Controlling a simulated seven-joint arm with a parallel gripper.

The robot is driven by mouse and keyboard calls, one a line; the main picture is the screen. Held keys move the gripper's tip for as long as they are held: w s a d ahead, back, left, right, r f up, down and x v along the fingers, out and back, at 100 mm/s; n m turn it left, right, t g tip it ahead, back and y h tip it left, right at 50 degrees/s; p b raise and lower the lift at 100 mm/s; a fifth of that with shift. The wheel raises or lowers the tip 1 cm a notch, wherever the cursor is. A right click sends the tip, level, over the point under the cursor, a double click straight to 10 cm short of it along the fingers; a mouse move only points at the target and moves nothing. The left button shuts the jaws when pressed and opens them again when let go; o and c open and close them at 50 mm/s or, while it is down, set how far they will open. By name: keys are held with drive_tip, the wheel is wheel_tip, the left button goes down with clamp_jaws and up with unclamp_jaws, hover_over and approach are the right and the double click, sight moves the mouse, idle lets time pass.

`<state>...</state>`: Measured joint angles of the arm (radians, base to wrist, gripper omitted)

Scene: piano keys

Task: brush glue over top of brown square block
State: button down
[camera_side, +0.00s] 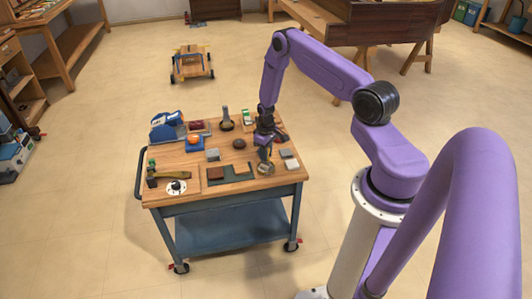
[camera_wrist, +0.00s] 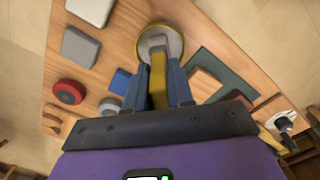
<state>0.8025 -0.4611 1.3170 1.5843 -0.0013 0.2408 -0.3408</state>
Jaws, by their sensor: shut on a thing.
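My gripper (camera_wrist: 160,85) is shut on a brush (camera_wrist: 157,80) with a yellow handle and a pale grey head. In the wrist view the brush head lies over a round glue pot (camera_wrist: 178,36) with a yellowish rim; I cannot tell whether it touches the glue. In the side view my gripper (camera_side: 265,145) is above the pot (camera_side: 265,169) at the table's right side. The brown square block (camera_side: 215,173) lies on a dark green mat (camera_side: 229,178), left of the gripper. A second brown piece (camera_side: 241,169) lies beside it.
Grey blocks (camera_side: 289,159) lie right of the pot. A dark round item (camera_side: 239,144) lies behind the mat.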

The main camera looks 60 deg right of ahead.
drive_tip(key=shift+f, duration=0.1)
idle(0.4)
drive_tip(key=shift+r, duration=3.55)
